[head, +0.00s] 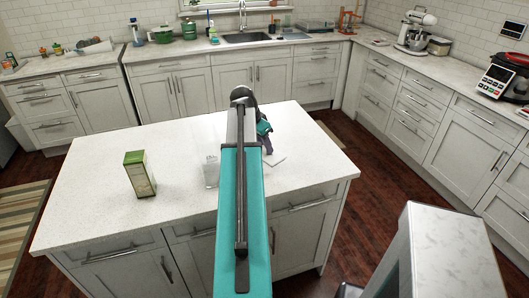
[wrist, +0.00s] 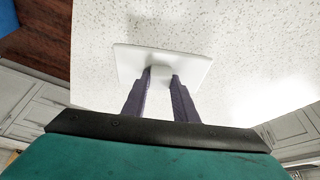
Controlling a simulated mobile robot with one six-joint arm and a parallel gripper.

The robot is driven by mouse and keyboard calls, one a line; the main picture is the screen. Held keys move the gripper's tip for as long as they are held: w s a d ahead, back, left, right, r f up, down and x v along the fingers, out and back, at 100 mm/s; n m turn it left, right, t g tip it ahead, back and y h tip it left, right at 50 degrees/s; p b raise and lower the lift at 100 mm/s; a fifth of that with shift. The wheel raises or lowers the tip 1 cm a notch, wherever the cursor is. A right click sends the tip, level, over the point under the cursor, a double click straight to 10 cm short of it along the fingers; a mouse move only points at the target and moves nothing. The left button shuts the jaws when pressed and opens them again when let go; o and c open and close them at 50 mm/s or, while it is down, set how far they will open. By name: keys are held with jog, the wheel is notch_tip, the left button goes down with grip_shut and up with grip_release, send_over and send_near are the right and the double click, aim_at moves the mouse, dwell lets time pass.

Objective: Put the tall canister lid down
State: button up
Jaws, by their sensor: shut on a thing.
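The tall canister lid is a flat white square plate with a small knob (wrist: 162,62); part of it also shows in the head view (head: 277,159). My gripper (wrist: 160,78) is shut on the knob, a dark finger on each side of it. In the head view my gripper (head: 267,146) is over the right part of the white island, partly hidden by my arm. The lid is over or on the speckled top; I cannot tell whether it touches. A clear canister (head: 211,172) stands on the island just left of my arm.
A green and white carton (head: 139,174) stands on the island (head: 85,205) at the left. The island top right of the lid is clear to its edge. A sink (head: 245,37) and a stand mixer (head: 413,30) are on the counters behind.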

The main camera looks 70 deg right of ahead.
aim_at(263, 149)
jog(key=shift+f+p, duration=0.55)
jog(key=shift+f, duration=1.25)
jog(key=shift+f, duration=0.1)
jog(key=o, duration=1.1)
jog(key=shift+r, duration=0.2)
jog(key=b+v, duration=0.2)
jog(key=v, duration=0.9)
jog(key=shift+r+b, duration=0.4)
jog(key=shift+a, duration=0.15)
